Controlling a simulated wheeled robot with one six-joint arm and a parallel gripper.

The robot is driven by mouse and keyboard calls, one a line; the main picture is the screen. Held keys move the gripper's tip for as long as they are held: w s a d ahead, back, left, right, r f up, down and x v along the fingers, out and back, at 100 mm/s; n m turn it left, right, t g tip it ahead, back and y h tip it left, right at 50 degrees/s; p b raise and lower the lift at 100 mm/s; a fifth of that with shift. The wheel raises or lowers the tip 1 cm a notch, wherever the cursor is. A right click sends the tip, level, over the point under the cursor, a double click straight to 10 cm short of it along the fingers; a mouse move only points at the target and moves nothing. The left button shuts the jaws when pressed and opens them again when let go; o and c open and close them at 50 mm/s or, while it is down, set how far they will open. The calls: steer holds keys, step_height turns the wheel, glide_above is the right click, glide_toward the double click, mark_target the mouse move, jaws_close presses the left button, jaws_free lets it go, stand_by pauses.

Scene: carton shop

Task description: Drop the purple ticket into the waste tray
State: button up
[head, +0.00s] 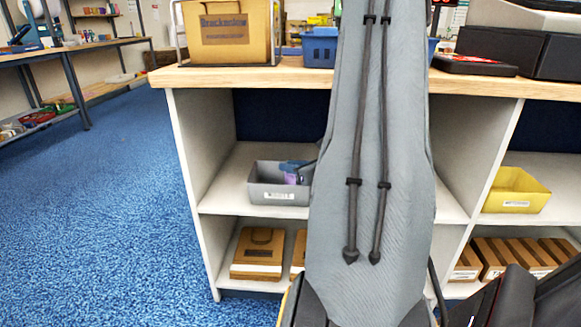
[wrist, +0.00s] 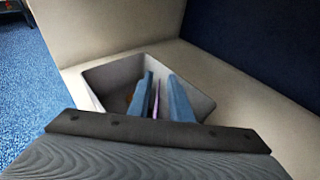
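The waste tray is a grey open bin (head: 279,196) with a white label, on the upper shelf below the counter; it also shows in the wrist view (wrist: 190,64). My gripper (wrist: 158,84) points down into it, its two blue fingers apart with a gap between them. The purple ticket (wrist: 156,97) shows as a thin upright strip in that gap, inside the tray's outline. In the head view the blue fingers (head: 294,166) are at the tray's right end, with purple (head: 291,179) just below them. My arm hides part of this area.
The shelf's upright panel (head: 190,150) stands left of the tray. A yellow bin (head: 515,190) is on the right shelf. Folded brown cartons (head: 258,252) lie below. A carton (head: 228,30) and blue bin (head: 319,48) stand on the counter. Blue floor at left is clear.

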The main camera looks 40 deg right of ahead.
steer(key=shift+r, duration=0.35)
steer(key=p+v, duration=0.3)
steer(key=v, duration=0.9)
steer(key=shift+r, duration=0.2)
